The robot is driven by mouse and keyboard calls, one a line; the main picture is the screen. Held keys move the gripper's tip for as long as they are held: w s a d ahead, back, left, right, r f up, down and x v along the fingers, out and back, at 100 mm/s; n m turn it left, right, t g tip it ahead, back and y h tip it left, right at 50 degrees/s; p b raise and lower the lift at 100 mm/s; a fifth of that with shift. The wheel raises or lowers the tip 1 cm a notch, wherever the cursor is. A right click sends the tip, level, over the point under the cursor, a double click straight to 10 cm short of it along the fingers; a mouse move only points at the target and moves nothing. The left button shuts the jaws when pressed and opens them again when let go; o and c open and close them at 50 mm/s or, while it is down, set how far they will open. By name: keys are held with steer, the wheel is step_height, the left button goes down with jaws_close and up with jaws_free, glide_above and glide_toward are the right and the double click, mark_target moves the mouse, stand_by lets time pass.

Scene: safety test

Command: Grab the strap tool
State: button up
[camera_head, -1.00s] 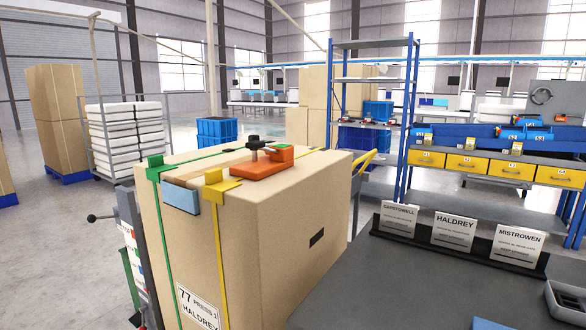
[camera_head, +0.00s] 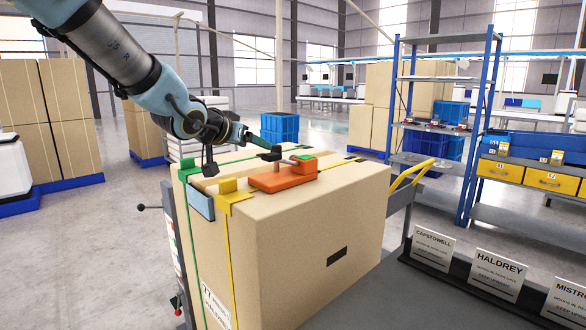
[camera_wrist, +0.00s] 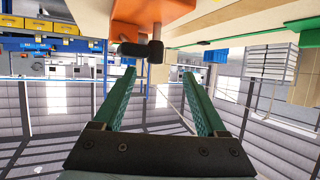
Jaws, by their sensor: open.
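The strap tool (camera_head: 283,177) is an orange block with a post and a black knob. It lies on top of a tall cardboard box (camera_head: 310,220). My gripper (camera_head: 252,139) is open and empty, just left of the tool's black knob in the head view. In the wrist view, my gripper (camera_wrist: 158,74) shows two green fingers spread apart. The orange strap tool (camera_wrist: 150,12) is at the top, its black handle near the line between the fingertips. I cannot tell whether the fingers touch it.
Green and yellow straps (camera_head: 234,190) with corner pieces cross the box. A blue shelf rack (camera_head: 440,110) stands behind to the right. Name signs (camera_head: 498,272) stand on a grey table at the lower right. The yellow cart handle (camera_head: 410,172) is right of the box.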

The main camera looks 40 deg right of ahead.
mark_target(275, 146)
steer(key=d, duration=0.2)
steer(key=d+f, duration=0.1)
steer(key=d, duration=0.1)
steer(key=w+d, duration=0.1)
steer(key=d, duration=0.1)
steer(key=shift+f, duration=0.25)
steer(key=x, duration=0.1)
steer(key=p+x, duration=0.1)
steer(key=x, duration=0.1)
steer(key=p+x, duration=0.1)
steer(key=shift+w+d+r, duration=0.2)
steer(key=shift+w+d, duration=0.05)
steer(key=shift+d, duration=0.05)
steer(key=shift+w+d+f, duration=0.1)
steer(key=shift+d+f, duration=0.1)
steer(key=shift+d, duration=0.1)
jaws_close()
steer(key=shift+r, duration=0.1)
stand_by(0.6)
